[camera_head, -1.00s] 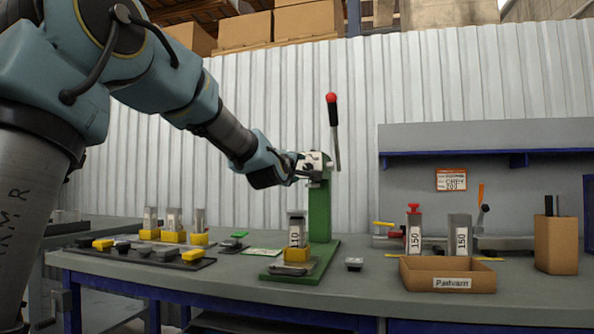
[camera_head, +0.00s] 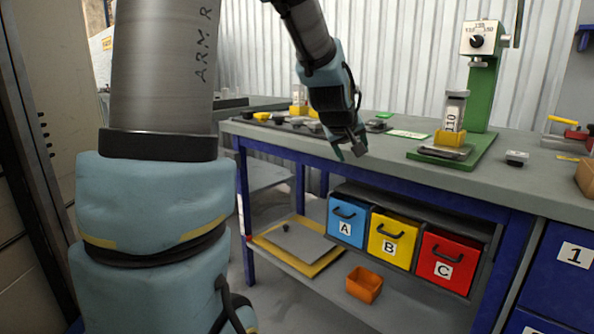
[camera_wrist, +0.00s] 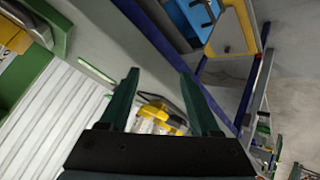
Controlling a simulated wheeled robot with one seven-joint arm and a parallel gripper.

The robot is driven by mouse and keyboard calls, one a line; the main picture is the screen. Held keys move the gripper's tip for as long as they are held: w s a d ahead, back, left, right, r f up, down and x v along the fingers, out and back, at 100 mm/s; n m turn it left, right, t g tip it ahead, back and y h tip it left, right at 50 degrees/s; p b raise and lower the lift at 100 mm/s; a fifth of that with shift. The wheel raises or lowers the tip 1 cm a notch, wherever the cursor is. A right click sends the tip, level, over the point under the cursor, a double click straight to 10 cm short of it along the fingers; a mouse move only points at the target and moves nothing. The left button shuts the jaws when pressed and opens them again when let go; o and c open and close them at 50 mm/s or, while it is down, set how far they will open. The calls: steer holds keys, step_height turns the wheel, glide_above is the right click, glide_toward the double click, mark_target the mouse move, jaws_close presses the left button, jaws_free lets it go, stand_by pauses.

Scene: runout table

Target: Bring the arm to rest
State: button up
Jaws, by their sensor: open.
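My gripper (camera_head: 347,152) hangs in front of the table's front edge in the head view, its fingers pointing down and empty. In the wrist view my gripper (camera_wrist: 160,95) shows two dark green fingers spread apart with nothing between them. Beyond the fingers a yellow-based piece (camera_wrist: 165,115) stands in the background, apart from them. My arm reaches down from the top of the head view, and a large teal and grey part of it fills the left side.
The workbench (camera_head: 500,182) carries a green press (camera_head: 484,90) with a block marked 110 (camera_head: 452,112) in a yellow holder. Below are blue (camera_head: 346,231), yellow (camera_head: 391,252) and red (camera_head: 445,272) bins, and an orange box (camera_head: 364,285) on the lower shelf. A numbered drawer cabinet (camera_head: 560,275) stands right.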

steer(key=s+a+f+m+g+y, duration=0.15)
steer(key=s+a+f+g, duration=0.25)
steer(key=s+a+f, duration=0.45)
steer(key=s+a+f+m+g+y, duration=0.1)
steer(key=s+a+f+g+y, duration=0.2)
steer(key=s+a+f, duration=0.6)
step_height(320, 180, up, 21)
steer(key=s+a+p, duration=0.1)
steer(key=a+p, duration=0.2)
steer(key=p, duration=1.4)
steer(key=shift+s+r+p, duration=0.2)
steer(key=shift+s+p, duration=0.15)
